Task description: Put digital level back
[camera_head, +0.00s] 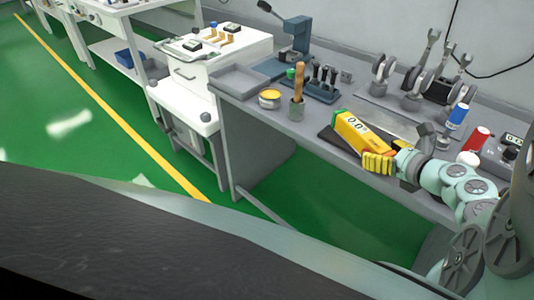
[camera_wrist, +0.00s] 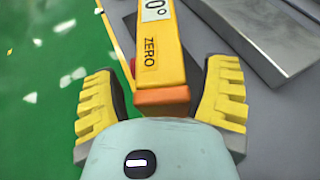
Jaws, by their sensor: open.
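The digital level is a long yellow bar (camera_head: 357,132) with a white angle display and an orange end piece. It is over the grey workbench in the head view, near the front edge. In the wrist view the level (camera_wrist: 163,45) runs up from between my gripper's (camera_wrist: 163,82) two yellow ribbed fingers, with "ZERO" printed on it. The fingers are open, one on each side, with visible gaps to the bar. In the head view one yellow finger of my gripper (camera_head: 379,163) shows in front of the level; the other is hidden.
A dark flat piece (camera_head: 328,134) lies by the level's left side. A bare metal block (camera_wrist: 268,38) lies right of it.

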